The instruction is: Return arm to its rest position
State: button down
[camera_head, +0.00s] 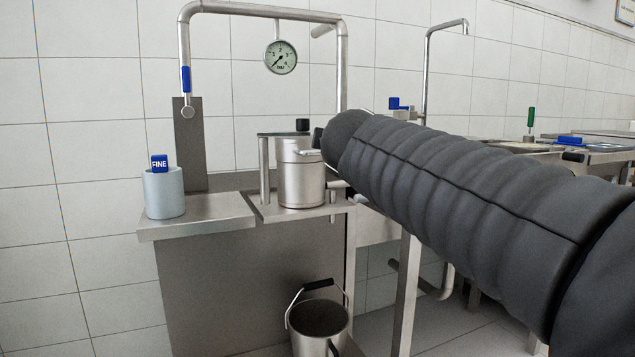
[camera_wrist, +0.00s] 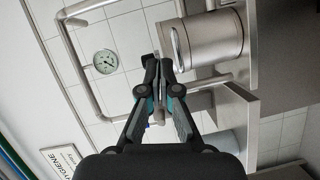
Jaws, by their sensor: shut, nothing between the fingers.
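My arm in its dark ribbed sleeve reaches across the head view from the lower right toward the steel separator drum (camera_head: 301,178). The sleeve hides most of my gripper there. In the wrist view my gripper (camera_wrist: 160,62) points forward with its fingers together and nothing between them. That view is turned sideways. The drum (camera_wrist: 208,40) shows just right of the fingertips, with a thin metal handle near them. I cannot tell whether the fingertips touch the handle.
A grey cup (camera_head: 164,195) with a blue FINE tag (camera_head: 159,163) stands on the left shelf (camera_head: 205,214). A steel bucket (camera_head: 319,329) stands on the floor below. A pipe with a pressure gauge (camera_head: 281,57) rises behind. Steel benches (camera_head: 600,150) line the right, behind my arm.

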notch_tip(320, 180, down, 11)
jog(key=s+d+m+g+h, duration=0.1)
jog(key=s+d+m+g, duration=0.1)
jog(key=m+g, duration=0.15)
jog(key=s+d+f+m+g+p, duration=0.2)
jog(key=s+d+f+m+g, duration=0.15)
jog(key=s+f, duration=0.4)
jog(key=s+d+f+m+g+p, duration=0.2)
jog(key=s+d+f+m+g, duration=0.15)
jog(key=s+f, duration=0.4)
jog(key=s+d+f+m+p, duration=0.1)
jog(key=s+m+p, duration=0.1)
jog(key=s, duration=0.5)
jog(key=s+d+f+m+p, duration=0.1)
jog(key=s+m+p, duration=0.1)
jog(key=s, duration=0.5)
jog(key=shift+d+f+m+g+y+p, duration=0.3)
jog(key=shift+m+g+y+p, duration=0.15)
jog(key=shift+m, duration=0.3)
